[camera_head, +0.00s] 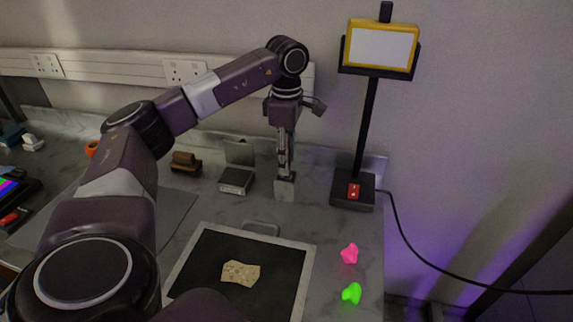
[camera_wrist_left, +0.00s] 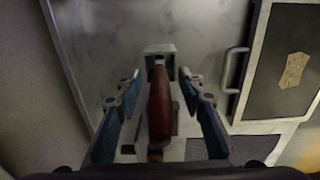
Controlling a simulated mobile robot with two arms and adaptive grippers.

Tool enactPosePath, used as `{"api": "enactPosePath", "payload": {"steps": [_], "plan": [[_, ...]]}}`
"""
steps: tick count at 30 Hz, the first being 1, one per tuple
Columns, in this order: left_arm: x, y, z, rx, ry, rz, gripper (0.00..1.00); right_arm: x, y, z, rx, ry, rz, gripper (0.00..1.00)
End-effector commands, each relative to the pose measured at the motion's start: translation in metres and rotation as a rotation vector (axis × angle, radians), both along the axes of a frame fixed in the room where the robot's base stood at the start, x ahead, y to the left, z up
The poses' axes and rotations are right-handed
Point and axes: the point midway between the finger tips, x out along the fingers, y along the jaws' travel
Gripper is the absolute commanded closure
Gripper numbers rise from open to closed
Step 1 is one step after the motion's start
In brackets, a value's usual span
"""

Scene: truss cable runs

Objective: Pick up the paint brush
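The paint brush (camera_wrist_left: 160,104) shows in the left wrist view as a reddish-brown handle. It stands over a small grey block-like holder (camera_wrist_left: 159,50), which also shows in the head view (camera_head: 285,188). My left gripper (camera_head: 284,158) points down just above this holder. In the left wrist view its two blue-padded fingers (camera_wrist_left: 160,84) are spread, one on each side of the handle, with gaps on both sides. In the head view the brush is largely hidden by the gripper. My right gripper is not in view.
A black-floored tray (camera_head: 198,267) with a beige slab (camera_head: 240,273) lies in front. A pink lump (camera_head: 349,254) and a green lump (camera_head: 352,293) lie right of it. A lamp-like stand (camera_head: 369,130) rises at right. A brown wooden block (camera_head: 186,162) and grey device (camera_head: 236,181) stand left.

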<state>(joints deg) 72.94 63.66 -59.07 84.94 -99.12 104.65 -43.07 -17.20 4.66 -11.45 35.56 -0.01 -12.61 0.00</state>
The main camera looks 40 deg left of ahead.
Motion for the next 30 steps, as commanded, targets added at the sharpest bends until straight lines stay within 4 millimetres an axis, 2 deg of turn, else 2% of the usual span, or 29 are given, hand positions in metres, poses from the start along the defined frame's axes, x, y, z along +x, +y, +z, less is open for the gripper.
{"api": "enactPosePath", "payload": {"steps": [1, 11, 23, 30], "plan": [[0.0, 0.0, 0.0, 0.0, 0.0, 0.0, 0.64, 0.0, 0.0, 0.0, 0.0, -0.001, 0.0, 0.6], [0.0, 0.0, 0.0, 0.0, 0.0, 0.0, 1.0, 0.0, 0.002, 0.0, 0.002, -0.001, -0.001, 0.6], [0.0, 0.0, 0.003, 0.0, 0.0, 0.0, 1.0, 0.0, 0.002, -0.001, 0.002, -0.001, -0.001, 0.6], [0.001, -0.001, 0.029, -0.001, -0.005, -0.001, 1.0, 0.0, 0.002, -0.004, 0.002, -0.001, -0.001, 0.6]]}}
